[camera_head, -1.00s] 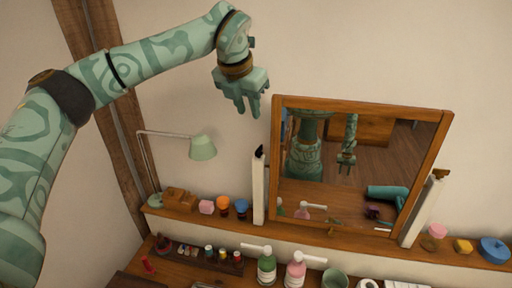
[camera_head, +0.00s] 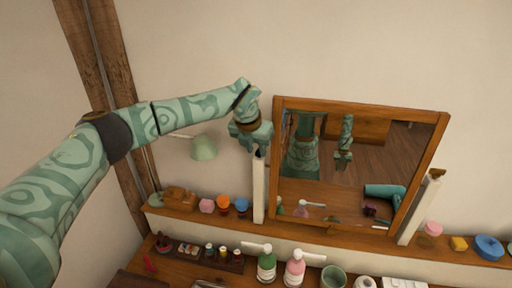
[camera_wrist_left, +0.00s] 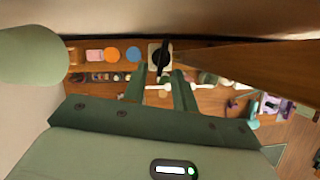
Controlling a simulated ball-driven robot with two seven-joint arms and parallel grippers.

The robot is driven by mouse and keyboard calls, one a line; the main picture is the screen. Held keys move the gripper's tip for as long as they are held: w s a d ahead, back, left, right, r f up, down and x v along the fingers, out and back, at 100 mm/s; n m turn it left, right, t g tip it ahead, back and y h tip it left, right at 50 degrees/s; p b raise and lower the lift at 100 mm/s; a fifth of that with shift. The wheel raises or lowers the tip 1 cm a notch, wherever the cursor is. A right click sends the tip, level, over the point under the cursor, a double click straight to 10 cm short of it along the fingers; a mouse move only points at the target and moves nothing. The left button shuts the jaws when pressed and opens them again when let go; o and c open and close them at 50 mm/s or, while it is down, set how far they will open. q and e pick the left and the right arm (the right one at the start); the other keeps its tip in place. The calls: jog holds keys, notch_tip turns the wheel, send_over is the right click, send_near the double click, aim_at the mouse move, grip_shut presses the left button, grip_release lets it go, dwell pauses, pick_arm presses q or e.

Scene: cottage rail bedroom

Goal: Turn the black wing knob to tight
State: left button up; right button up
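The black wing knob (camera_head: 260,151) sits on top of the white post (camera_head: 258,192) at the left of the framed mirror (camera_head: 276,180). My left gripper (camera_head: 253,149) is at the post's top and partly hides the knob in the head view. In the left wrist view the knob (camera_wrist_left: 160,57) shows from above as a dark bar on the pale post top. The left gripper's two fingers (camera_wrist_left: 160,88) are apart in that view, with the knob just beyond their tips and nothing held. My right gripper is not directly in view.
A wooden shelf (camera_head: 330,233) runs below the mirror, with small coloured jars left of the post. Pump bottles (camera_head: 267,266) stand on the table below. A second white post (camera_head: 420,211) is right of the mirror.

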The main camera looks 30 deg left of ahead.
pick_arm(q)
jog(key=shift+f, duration=0.2)
grip_shut()
